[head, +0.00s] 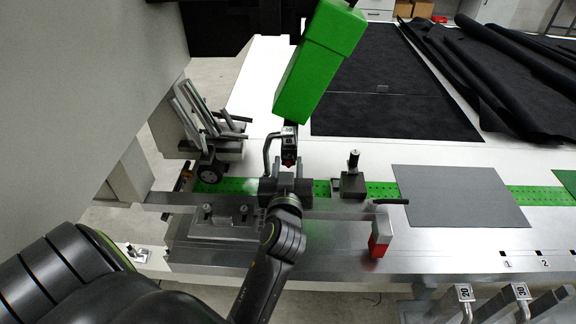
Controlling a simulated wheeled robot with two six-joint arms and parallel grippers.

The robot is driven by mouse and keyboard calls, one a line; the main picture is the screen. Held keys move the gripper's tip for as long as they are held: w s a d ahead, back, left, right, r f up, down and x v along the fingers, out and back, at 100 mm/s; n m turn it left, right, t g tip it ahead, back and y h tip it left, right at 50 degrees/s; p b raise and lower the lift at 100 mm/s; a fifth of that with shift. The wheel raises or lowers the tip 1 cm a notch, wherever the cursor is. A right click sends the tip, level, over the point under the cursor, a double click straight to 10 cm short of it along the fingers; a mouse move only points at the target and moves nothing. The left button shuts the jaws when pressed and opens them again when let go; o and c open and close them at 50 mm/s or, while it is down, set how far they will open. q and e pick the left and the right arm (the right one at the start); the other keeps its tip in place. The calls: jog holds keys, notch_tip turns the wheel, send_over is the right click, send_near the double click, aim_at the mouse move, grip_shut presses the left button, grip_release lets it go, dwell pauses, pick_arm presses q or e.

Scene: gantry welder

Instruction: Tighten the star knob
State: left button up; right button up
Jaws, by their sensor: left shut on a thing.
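My left arm comes in from the bottom left, and its gripper (288,172) is just below the green welding head (312,70). The left gripper is shut on a small part at the foot of that head, which I take to be the star knob. My own gripper hides most of this part, so its star shape and how far it is turned cannot be made out. A small dark and red piece (289,158) shows just beyond the gripper body. A grey bracket with a handle (268,150) stands close on the left. My right gripper is not in view.
A small block with an upright black knob (352,183) stands right of the gripper. A red block (379,245) is at the bench front, and a grey sheet (460,195) lies farther right. Black fabric (375,95) covers the back.

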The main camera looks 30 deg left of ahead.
pick_arm(q)
jog(key=shift+m+p, duration=0.3)
jog(key=shift+m, duration=1)
jog(key=o, duration=1)
jog(key=shift+w, duration=0.1)
